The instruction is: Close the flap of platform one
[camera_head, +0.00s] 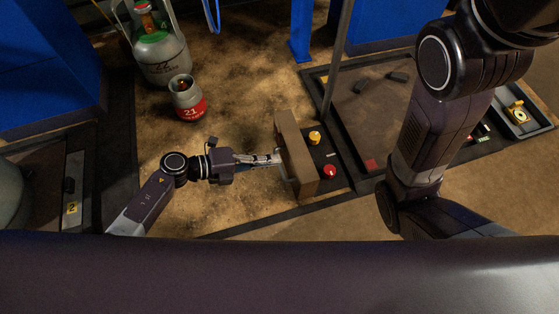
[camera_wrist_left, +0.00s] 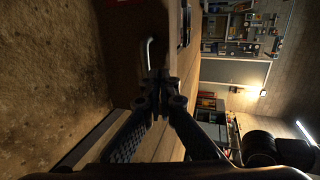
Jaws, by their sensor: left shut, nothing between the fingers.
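A brown panel, seemingly the flap (camera_head: 297,155), stands raised along the left side of a dark control strip with a yellow knob (camera_head: 315,138) and a red knob (camera_head: 330,171). My left gripper (camera_head: 278,159) is shut and empty, its tips at the left face of the flap. In the left wrist view the shut fingertips (camera_wrist_left: 159,82) are close to a bent metal handle (camera_wrist_left: 150,52) on the flap's brown face (camera_wrist_left: 128,60); I cannot tell whether they touch. My right gripper is out of view; only its arm shows at the right.
The platform's dark plate (camera_head: 370,105) lies right of the strip, with a thin upright pole (camera_head: 340,55) at its left edge. A red-and-grey gas cylinder (camera_head: 187,100) and a larger green-grey one (camera_head: 160,50) stand at upper left. Sandy floor around my left arm is clear.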

